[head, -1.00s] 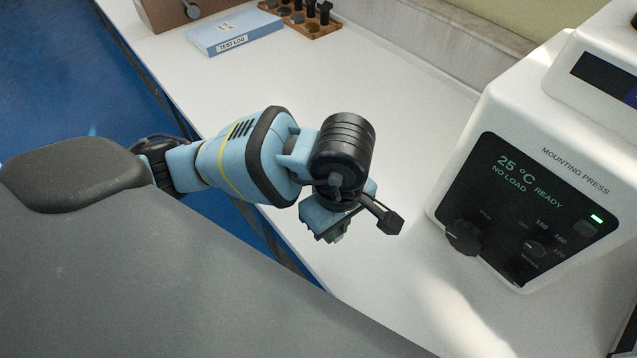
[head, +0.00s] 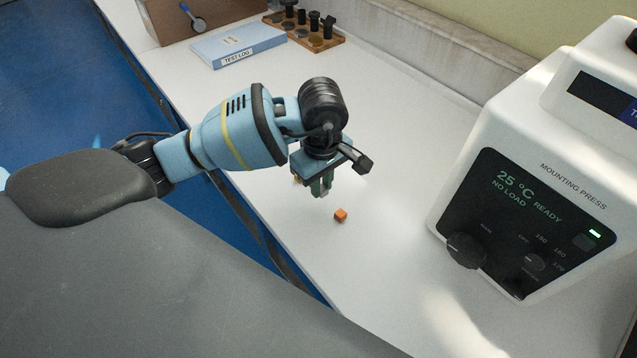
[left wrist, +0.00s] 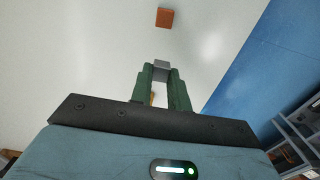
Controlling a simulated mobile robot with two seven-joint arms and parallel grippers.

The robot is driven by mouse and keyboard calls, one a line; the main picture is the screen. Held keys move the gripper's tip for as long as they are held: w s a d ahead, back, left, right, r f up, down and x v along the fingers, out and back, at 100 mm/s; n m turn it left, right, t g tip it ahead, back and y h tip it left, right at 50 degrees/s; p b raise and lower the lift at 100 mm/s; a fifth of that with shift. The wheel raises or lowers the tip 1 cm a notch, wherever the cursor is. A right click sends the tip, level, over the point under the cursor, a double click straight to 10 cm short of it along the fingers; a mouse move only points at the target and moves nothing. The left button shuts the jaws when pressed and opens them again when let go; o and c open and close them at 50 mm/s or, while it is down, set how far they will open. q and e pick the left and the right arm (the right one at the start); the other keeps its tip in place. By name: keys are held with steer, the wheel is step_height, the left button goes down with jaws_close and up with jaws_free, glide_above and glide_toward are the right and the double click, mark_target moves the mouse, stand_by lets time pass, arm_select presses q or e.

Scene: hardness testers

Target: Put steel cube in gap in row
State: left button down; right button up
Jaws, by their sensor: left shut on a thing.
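My left gripper (head: 321,192) points down over the white bench. In the left wrist view its green fingers (left wrist: 163,80) are shut on a grey steel cube (left wrist: 161,66) at their tips. A copper-orange cube (head: 341,215) sits on the bench just in front of the gripper; it also shows in the left wrist view (left wrist: 165,17), apart from the held cube. A small yellowish piece (left wrist: 153,98) shows between the fingers, mostly hidden. The steel cube's height above the bench is hard to tell. My right gripper is out of view.
A white mounting press (head: 530,190) stands at the right. A blue test log (head: 238,46) and a wooden rack of dark pieces (head: 305,30) lie at the back. The bench between gripper and press is clear. The bench's edge is close on the left.

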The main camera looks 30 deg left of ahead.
arm_select(q)
steer(key=shift+w+a, duration=0.7)
steer(key=shift+w, duration=0.05)
steer(key=shift+w+a+f, duration=0.1)
steer(key=shift+f, duration=1.75)
steer(key=shift+f, duration=0.2)
steer(key=c, duration=1.3)
jaws_free()
steer(key=shift+c, duration=0.2)
steer(key=shift+r, duration=0.1)
step_height(320, 180, up, 12)
steer(key=shift+p, duration=0.35)
steer(key=shift+r, duration=0.1)
